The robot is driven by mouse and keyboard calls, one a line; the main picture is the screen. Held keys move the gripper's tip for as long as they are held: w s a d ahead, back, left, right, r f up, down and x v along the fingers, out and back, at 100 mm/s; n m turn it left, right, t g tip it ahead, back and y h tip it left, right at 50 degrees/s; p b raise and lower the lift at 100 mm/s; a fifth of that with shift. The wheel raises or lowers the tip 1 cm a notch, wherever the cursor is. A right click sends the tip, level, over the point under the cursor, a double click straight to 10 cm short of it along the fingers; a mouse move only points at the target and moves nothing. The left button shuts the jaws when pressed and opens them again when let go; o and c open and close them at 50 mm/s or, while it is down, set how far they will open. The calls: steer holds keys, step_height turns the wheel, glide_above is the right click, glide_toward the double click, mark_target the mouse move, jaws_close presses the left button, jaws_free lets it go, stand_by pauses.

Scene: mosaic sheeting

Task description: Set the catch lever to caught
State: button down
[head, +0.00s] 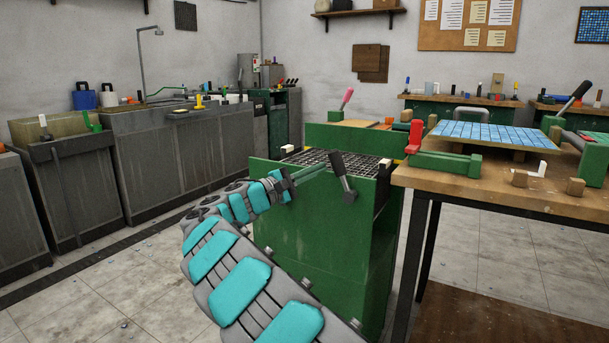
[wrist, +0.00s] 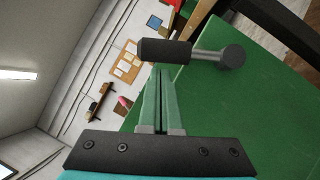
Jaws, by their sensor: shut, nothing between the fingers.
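A lever with a black grip (head: 337,164) is mounted on the side of the green cabinet (head: 300,215). In the head view its grip points up and slightly left from a grey pivot (head: 349,196). In the wrist view the black grip (wrist: 165,52) lies across the picture just ahead of my fingertips, with its round pivot (wrist: 232,57) to the right. My gripper (head: 318,169) is just left of the lever, fingers together and empty. In the wrist view my gripper (wrist: 160,72) points at the grip; I cannot tell whether they touch. No label for the lever's positions is readable.
A dark grate (head: 325,160) tops the green cabinet. A pink-handled lever (head: 347,98) stands behind it. To the right, a wooden table (head: 470,188) carries a red clamp (head: 414,137) and a blue tiled sheet (head: 490,134). Open tiled floor (head: 150,285) lies to the left.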

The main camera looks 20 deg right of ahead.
mark_target(340, 161)
steer(key=shift+s+d+r, duration=0.1)
steer(key=shift+s+d, duration=0.1)
steer(key=shift+d, duration=0.1)
steer(key=shift+r, duration=0.1)
steer(key=shift+s+d+r+m, duration=0.15)
steer(key=shift+m, duration=0.15)
steer(key=shift+s+d+r+m, duration=0.1)
steer(key=shift+s+r+m, duration=0.05)
steer(key=shift+m, duration=0.15)
steer(key=s+d+m+y+b, duration=0.1)
steer(key=s+r+m+g+y+b, duration=0.1)
steer(key=m, duration=0.1)
steer(key=shift+s+d+r+b, duration=0.15)
steer(key=shift+d+r+b, duration=0.15)
steer(key=shift+d+b, duration=0.1)
steer(key=s+m+b, duration=0.1)
steer(key=d+m+y, duration=0.1)
steer(key=shift+s+d+r+m+y+b, duration=0.15)
steer(key=shift+s+r+m+y+b, duration=0.15)
steer(key=shift+s+r+b, duration=0.05)
steer(key=shift+s+d+m+y+b, duration=0.7)
steer(key=shift+s+d+m+b, duration=0.2)
steer(key=shift+s+m+b, duration=0.2)
steer(key=shift+r, duration=0.1)
